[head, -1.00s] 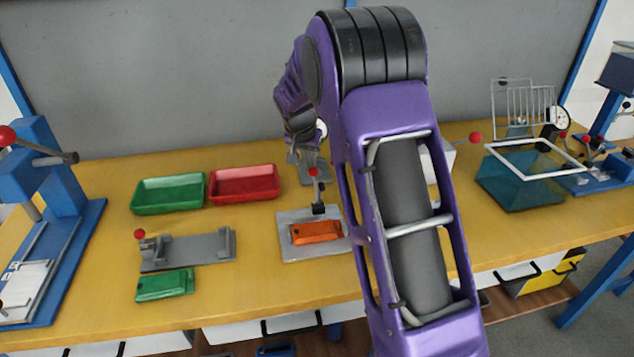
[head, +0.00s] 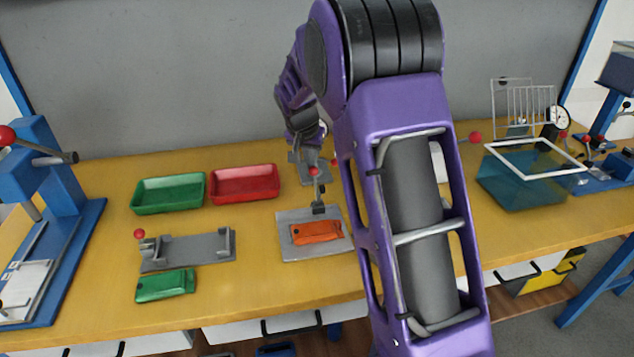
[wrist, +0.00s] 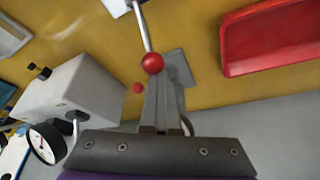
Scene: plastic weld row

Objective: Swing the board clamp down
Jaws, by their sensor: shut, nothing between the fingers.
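The grey plate (head: 288,250) bears an orange board (head: 316,232) on the bench. The board clamp's lever has a red ball knob (head: 313,171). Its rod seems to stand up from a black part (head: 319,209) at the board's back edge. In the wrist view the red knob (wrist: 152,63) is just beyond the fingertips, its rod running away towards the plate's edge. My gripper (wrist: 163,82) is shut and empty. Its tips are close to the knob; whether they touch it I cannot tell. In the head view my wrist is behind the clamp.
A red tray (head: 244,184) and a green tray (head: 168,194) lie left of the clamp. A grey fixture (head: 190,250) and green part (head: 165,285) are at front left. A white box (wrist: 75,92) and a dial gauge (wrist: 46,143) stand near my gripper.

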